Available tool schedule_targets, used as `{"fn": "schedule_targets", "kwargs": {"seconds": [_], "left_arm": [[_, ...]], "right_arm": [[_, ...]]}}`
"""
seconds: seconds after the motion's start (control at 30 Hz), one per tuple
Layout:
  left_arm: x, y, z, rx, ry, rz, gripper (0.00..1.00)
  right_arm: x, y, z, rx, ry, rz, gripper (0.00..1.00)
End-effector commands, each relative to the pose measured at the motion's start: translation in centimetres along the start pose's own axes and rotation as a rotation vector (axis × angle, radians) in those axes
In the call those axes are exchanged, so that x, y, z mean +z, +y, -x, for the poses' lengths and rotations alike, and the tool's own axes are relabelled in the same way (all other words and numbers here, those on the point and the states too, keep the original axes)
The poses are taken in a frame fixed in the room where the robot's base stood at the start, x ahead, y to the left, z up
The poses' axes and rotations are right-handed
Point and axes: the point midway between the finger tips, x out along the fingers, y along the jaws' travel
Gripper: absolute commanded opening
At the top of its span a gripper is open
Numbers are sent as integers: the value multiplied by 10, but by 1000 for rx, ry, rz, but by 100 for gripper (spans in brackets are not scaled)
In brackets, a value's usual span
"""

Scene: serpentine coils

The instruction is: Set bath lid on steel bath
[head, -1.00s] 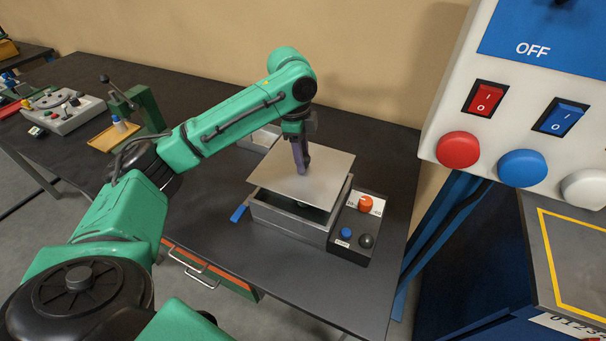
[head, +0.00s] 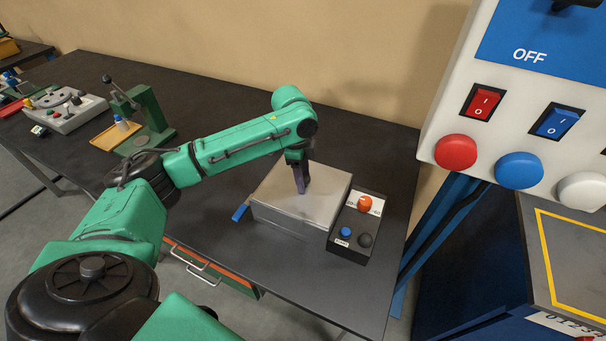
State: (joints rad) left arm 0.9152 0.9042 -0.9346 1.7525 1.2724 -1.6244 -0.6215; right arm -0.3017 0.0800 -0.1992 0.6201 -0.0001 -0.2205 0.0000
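The steel bath (head: 290,222) is a grey metal box on the dark bench, joined to a control box on its right. The bath lid (head: 325,185), a flat grey plate, lies level over the bath's top and covers the opening. Its edges look lined up with the bath walls, with no clear gap showing. My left gripper (head: 302,187) points down at the middle of the lid, its narrow dark fingers close together at the lid's grip, which they hide. My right gripper is out of view.
The control box (head: 357,226) has an orange knob, a blue button and a black knob. A blue handle (head: 240,213) sticks out at the bath's left. A green press (head: 142,118) stands further left. A switch panel (head: 520,130) is at the right.

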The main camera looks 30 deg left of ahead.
Motion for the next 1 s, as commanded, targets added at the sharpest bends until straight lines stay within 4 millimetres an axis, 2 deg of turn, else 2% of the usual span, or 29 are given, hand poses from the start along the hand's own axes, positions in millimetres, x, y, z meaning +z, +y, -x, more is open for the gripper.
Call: {"fn": "schedule_targets", "kwargs": {"seconds": [0.33,0.43,0.57,0.8,0.9,1.0], "left_arm": [[0,0,1,-1,0,0,71],[0,-1,8,-4,-1,0,71],[-1,-1,35,-7,2,-1,71],[-2,-1,103,-5,3,0,71],[-2,-1,122,-3,1,0,71],[-2,0,130,0,1,0,71]], "right_arm": [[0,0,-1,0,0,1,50],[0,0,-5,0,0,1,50],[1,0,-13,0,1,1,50],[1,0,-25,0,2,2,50],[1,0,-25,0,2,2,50],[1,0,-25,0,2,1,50]]}}
